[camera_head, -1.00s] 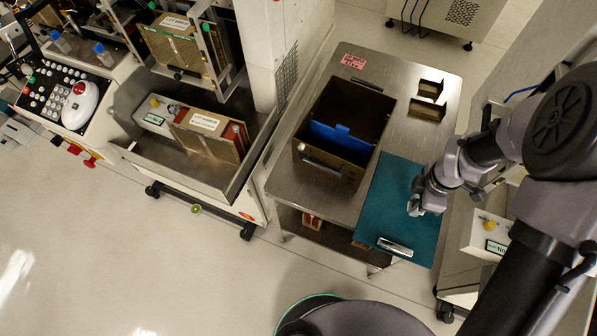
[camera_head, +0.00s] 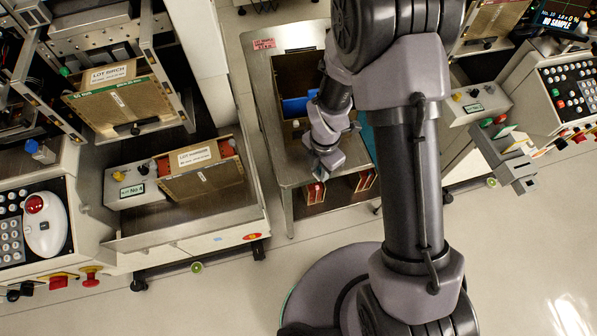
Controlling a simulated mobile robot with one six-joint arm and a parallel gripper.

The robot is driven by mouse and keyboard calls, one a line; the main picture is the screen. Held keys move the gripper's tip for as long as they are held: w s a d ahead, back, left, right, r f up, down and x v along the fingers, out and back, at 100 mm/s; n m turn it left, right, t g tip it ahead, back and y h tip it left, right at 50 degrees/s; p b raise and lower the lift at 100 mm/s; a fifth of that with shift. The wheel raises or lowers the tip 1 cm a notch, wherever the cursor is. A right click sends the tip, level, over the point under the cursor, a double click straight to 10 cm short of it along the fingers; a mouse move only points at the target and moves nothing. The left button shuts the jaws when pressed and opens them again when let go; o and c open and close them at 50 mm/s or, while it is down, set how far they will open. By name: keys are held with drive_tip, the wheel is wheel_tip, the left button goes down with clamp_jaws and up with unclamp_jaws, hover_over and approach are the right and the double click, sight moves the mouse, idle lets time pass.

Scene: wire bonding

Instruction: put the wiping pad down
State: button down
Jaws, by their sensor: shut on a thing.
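My gripper (camera_head: 322,174) hangs over the front part of the steel cart (camera_head: 292,178), left of my big arm link, with its fingers pointing down. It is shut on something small. The wiping pad does not stand out in the picture; my fingers and wrist hide what is held. A strip of the teal mat (camera_head: 367,136) shows on the cart just right of my wrist. The rest of the mat is hidden behind my arm.
A brown bin with a blue divider (camera_head: 295,106) stands on the cart behind my wrist. Red-edged magazines (camera_head: 315,194) lie on the shelf below. Left is a machine tray holding a labelled magazine (camera_head: 200,172). A grey bracket (camera_head: 512,160) juts out at right.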

drive_tip(key=b, duration=0.1)
hover_over(302, 174)
drive_tip(key=shift+d+f, duration=0.1)
drive_tip(key=shift+f, duration=0.35)
wheel_tip(302, 174, down, 3)
drive_tip(key=shift+f+b, duration=0.2)
drive_tip(key=shift+b, duration=0.95)
drive_tip(key=shift+r, duration=0.2)
drive_tip(key=shift+f, duration=0.2)
drive_tip(key=c, duration=1.1)
unclamp_jaws()
drive_tip(key=shift+c, duration=0.2)
